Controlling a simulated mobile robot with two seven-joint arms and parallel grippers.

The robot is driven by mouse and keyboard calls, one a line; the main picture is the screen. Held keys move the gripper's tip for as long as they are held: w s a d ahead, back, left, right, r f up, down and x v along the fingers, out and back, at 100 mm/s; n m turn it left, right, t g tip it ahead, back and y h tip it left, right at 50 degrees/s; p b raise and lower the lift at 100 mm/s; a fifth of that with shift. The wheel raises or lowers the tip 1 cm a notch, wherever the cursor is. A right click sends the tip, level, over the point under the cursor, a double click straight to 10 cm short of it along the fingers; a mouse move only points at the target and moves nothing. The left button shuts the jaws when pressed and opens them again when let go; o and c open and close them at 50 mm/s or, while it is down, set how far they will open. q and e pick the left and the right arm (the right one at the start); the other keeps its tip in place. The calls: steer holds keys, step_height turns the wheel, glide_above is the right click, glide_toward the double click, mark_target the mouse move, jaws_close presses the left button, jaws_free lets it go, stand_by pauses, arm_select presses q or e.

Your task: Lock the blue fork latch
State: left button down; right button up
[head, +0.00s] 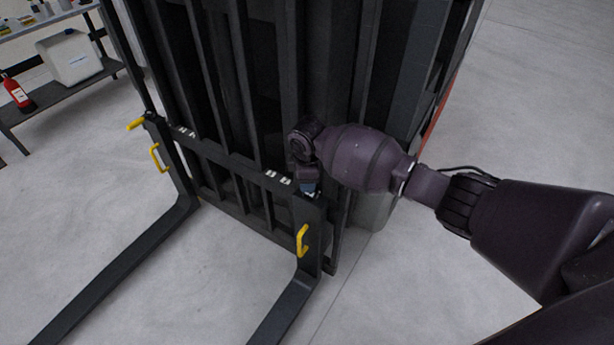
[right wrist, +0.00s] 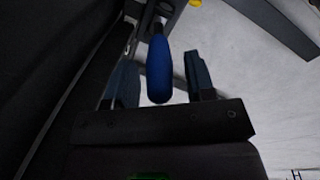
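The blue fork latch (right wrist: 158,68) shows in the right wrist view as a rounded blue handle. It stands between the two fingers of my right gripper (right wrist: 160,75), with a gap visible on each side. The fingers are apart and do not appear to be closed on it. In the head view my right gripper (head: 308,180) is at the top of the right fork (head: 310,235), by the carriage bar. My own wrist hides most of the latch there. My left gripper is in neither view.
The left fork (head: 120,262) and its yellow handles (head: 156,157) stand to the left. The dark forklift mast (head: 265,85) rises right behind my right gripper. A shelf (head: 75,88) with a white canister and a red extinguisher is at far left. The floor around is clear.

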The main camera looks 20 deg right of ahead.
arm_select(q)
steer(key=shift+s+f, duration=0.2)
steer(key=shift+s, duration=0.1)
arm_select(e)
jaws_close()
